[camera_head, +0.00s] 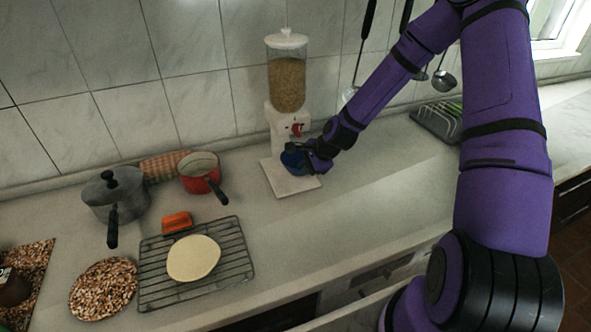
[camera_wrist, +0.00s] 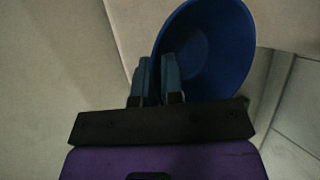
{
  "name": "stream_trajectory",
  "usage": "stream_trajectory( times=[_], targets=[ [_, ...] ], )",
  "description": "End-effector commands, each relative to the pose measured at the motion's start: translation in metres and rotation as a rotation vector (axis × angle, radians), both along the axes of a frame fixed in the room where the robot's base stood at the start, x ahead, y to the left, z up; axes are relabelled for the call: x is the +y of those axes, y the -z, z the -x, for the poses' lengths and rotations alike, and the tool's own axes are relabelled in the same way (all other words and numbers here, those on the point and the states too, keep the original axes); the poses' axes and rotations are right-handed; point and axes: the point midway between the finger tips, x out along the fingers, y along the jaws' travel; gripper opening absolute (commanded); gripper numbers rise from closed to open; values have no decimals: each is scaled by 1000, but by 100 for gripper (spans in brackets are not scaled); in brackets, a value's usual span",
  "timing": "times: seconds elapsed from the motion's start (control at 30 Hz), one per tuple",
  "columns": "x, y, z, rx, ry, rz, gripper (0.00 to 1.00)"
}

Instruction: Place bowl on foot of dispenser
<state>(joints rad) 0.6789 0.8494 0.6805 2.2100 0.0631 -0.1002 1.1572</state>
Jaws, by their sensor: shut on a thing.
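The dispenser (camera_head: 287,78) stands against the tiled wall, with a clear hopper of grain, a white body and a flat square foot (camera_head: 291,186). A blue bowl (camera_head: 291,158) is over the foot, below the red knob. My gripper (camera_head: 309,160) comes from the right and is shut on the bowl's rim. In the wrist view the fingers (camera_wrist: 157,78) pinch the near left edge of the bowl (camera_wrist: 205,50), which looks tilted. I cannot tell whether the bowl touches the foot.
A red pot (camera_head: 200,176), a grey lidded pot (camera_head: 115,195) and a wire rack (camera_head: 236,268) with a flat round of dough stand to the left. A dish rack (camera_head: 437,122) is at the right. The counter in front of the foot is clear.

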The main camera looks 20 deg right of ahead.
Motion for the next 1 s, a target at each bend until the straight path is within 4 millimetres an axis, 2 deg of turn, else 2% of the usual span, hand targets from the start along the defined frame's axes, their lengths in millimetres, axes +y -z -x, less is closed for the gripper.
stream_trajectory(
  times=[0.23, 0.37, 0.73, 0.8, 0.87, 1.0],
  targets=[
    [26, 1, -24, 0, -2, 0, 0],
    [23, 14, -23, 1, 0, -1, 0],
    [23, 17, -23, 0, 0, -1, 0],
    [23, 17, -23, 0, 0, 0, 22],
    [23, 17, -23, 0, 0, 0, 34],
    [23, 17, -23, 0, 0, -1, 34]
  ],
)
